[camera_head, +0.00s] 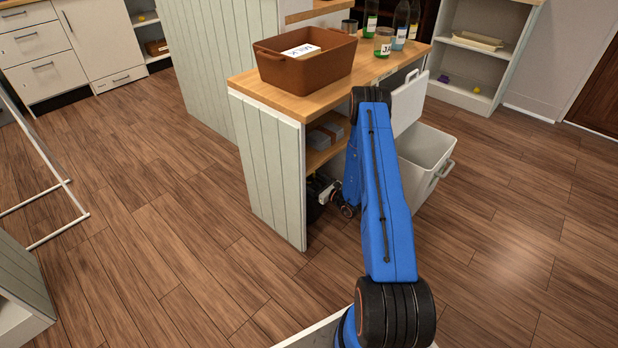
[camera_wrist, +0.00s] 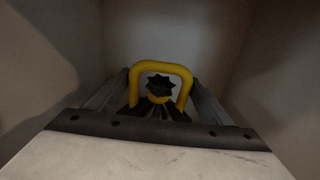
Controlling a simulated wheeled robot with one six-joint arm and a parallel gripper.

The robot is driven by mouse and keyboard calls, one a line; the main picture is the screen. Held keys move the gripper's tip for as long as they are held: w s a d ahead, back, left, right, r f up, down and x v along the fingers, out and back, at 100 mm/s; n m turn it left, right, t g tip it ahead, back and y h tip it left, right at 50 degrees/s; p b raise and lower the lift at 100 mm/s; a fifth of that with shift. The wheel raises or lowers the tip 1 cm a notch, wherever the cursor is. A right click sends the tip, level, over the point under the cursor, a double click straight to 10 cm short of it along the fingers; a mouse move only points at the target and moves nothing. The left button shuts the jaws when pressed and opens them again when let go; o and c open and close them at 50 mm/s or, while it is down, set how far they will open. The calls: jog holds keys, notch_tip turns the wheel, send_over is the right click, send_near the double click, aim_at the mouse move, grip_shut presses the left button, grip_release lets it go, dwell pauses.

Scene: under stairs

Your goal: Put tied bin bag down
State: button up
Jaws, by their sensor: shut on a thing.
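The tied bin bag is black, with a gathered knot (camera_wrist: 160,86) and a yellow loop (camera_wrist: 162,66) in the middle of the wrist view. My gripper (camera_wrist: 158,95) has its two fingers on either side of the bag's neck, shut on it. In the head view my gripper (camera_head: 328,190) is low in the open bay under the wooden counter. A dark shape (camera_head: 314,208) below it looks like part of the bag; most of it is hidden by the counter's side panel.
A white pull-out bin (camera_head: 427,160) stands right of my arm. Grey pale walls surround my gripper closely. Wood floor is clear at left and right.

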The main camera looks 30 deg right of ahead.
jog(key=o, duration=2.1)
jog(key=shift+s+d+r, duration=0.1)
jog(key=shift+s, duration=0.1)
jog(key=v, duration=1.1)
jog(key=shift+s, duration=0.3)
